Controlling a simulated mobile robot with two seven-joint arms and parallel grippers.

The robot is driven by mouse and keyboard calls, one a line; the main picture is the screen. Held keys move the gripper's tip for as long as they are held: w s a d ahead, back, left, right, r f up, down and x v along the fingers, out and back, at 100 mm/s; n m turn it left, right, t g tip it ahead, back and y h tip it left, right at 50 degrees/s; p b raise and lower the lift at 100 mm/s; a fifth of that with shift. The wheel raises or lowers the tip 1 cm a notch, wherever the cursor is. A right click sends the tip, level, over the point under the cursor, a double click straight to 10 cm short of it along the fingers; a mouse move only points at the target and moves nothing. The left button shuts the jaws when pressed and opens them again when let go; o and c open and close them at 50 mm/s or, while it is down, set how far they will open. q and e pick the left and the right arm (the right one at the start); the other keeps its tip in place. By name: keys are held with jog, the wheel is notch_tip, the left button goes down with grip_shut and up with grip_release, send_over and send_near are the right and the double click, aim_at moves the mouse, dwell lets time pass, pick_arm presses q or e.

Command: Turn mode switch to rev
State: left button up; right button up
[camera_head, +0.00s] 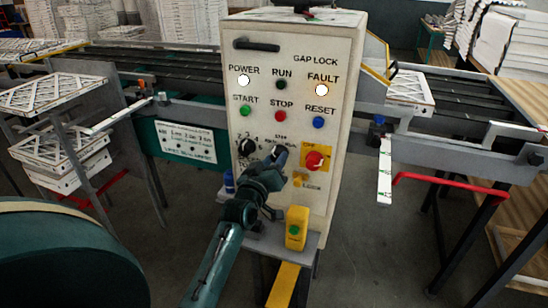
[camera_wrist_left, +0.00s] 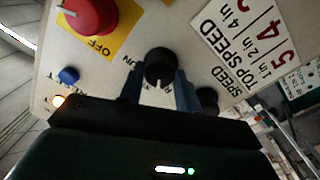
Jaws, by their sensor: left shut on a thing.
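The mode switch is a round black knob (camera_wrist_left: 160,64) on the pale control panel (camera_head: 256,68). In the left wrist view it sits between the two blue fingers of my left gripper (camera_wrist_left: 160,92), which is shut on it. Part of a RUN label shows beside it; the other position labels are partly covered by the fingers, and I cannot tell where its pointer stands. In the head view my left gripper (camera_head: 279,155) reaches the panel below the STOP lettering and hides the switch. My right gripper is in neither view.
The black speed knob (camera_head: 247,147) is close to the left of my gripper. The red rotary switch (camera_head: 314,160) on its yellow plate is to the right. START, STOP and RESET buttons line the panel above. A yellow box with a green button (camera_head: 296,228) stands below.

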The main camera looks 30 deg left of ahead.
pick_arm(q)
jog(key=shift+n, duration=0.7)
jog(key=o, duration=1)
jog(key=shift+s, duration=0.1)
jog(key=s+d, duration=0.1)
jog(key=s, duration=0.7)
jog(key=s+d+b, duration=0.1)
jog(key=s, duration=0.3)
jog(key=shift+s+d+f, duration=0.25)
jog(key=shift+s+d, duration=0.05)
jog(key=shift+s, duration=0.1)
